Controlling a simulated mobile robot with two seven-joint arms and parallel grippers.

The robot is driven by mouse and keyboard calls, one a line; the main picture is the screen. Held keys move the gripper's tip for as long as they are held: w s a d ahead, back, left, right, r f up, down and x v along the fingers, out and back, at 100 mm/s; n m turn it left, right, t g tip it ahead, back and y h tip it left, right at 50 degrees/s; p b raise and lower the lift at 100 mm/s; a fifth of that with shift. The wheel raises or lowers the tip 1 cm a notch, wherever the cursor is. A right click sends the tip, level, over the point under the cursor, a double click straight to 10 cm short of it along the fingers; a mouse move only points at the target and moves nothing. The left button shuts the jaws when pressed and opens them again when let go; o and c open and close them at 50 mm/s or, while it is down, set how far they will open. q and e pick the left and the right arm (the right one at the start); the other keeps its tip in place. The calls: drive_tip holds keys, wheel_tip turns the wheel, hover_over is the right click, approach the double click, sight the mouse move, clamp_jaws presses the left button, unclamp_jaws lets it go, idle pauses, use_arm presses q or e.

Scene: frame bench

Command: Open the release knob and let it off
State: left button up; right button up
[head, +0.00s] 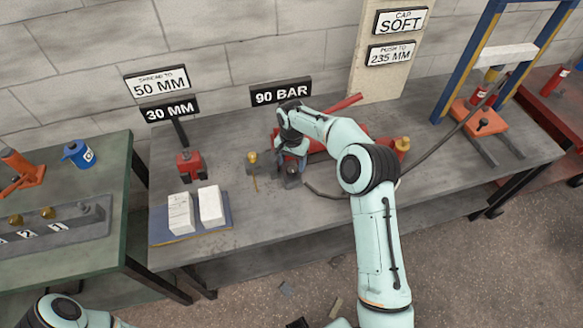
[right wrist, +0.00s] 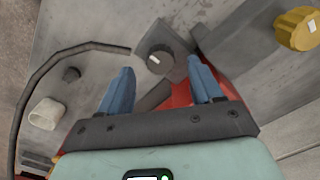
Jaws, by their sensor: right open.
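The release knob (right wrist: 157,58) is a dark round knob with a white mark, set on a grey block. In the right wrist view it sits just beyond and between my blue fingertips, with a gap on both sides. My right gripper (right wrist: 162,72) is open and empty; I cannot tell how far above the knob it is. In the head view my right gripper (head: 290,160) is over the dark block (head: 292,181) at the front of the red pump (head: 318,145), and my arm hides part of the pump. My left gripper is out of view.
A brass fitting (head: 252,158) stands left of the pump, and a brass cap (head: 402,143) at its right end. A black hose (head: 325,195) runs to the blue press frame (head: 470,60).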

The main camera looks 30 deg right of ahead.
sight(292, 170)
drive_tip(key=shift+f, duration=1.65)
drive_tip(key=c, duration=1.1)
drive_tip(key=shift+o, duration=0.2)
